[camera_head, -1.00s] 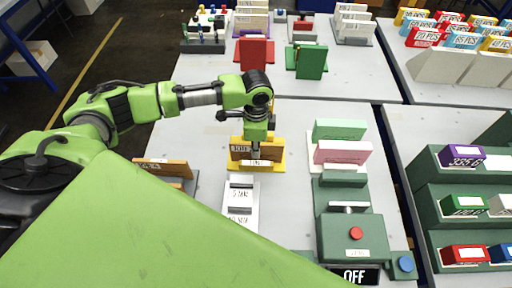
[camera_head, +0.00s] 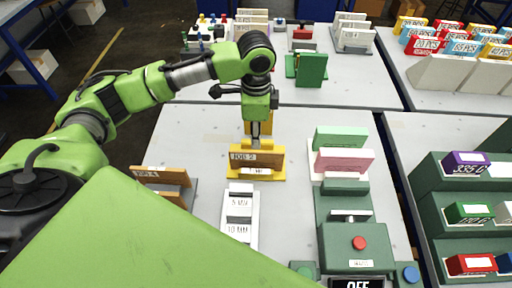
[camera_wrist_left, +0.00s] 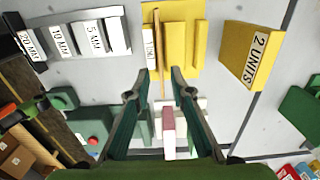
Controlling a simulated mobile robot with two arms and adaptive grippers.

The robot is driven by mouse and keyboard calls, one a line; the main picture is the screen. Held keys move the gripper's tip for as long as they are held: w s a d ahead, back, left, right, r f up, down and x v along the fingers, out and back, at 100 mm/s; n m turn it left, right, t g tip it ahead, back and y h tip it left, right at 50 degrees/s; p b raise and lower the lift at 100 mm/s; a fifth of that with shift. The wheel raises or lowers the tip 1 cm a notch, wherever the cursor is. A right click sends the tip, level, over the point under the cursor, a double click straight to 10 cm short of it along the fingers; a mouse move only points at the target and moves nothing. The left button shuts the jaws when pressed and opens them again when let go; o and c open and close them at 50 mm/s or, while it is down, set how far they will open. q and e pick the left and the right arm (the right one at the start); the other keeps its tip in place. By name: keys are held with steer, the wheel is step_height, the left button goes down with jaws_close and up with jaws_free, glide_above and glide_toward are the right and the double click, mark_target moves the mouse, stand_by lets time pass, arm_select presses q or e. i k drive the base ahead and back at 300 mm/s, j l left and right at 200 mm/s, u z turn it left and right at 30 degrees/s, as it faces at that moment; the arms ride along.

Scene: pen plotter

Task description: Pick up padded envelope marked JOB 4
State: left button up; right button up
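A brown padded envelope (camera_head: 270,160) stands upright in a yellow holder (camera_head: 279,176); its label looks like JOB 2, though the print is small. Its thin edge and the yellow holder also show in the wrist view (camera_wrist_left: 181,30). Another brown envelope (camera_head: 150,182) stands at the left, its label hard to read. I cannot make out a JOB 4 label. My left gripper (camera_head: 257,138) points down just above and behind the first envelope. In the wrist view its fingers (camera_wrist_left: 162,76) are apart, with the envelope's edge in line with the gap. My right gripper is not in view.
A yellow block marked 2 UNITS (camera_wrist_left: 247,52) stands beyond the holder. White blocks marked 5 MM and 10 MM (camera_head: 239,215) are nearer. Pink (camera_head: 343,162) and green (camera_head: 340,136) pieces stand to the right. A green device (camera_head: 352,245) with a red button is front right.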

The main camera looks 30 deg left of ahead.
mark_target(145, 175)
steer(key=k, duration=2)
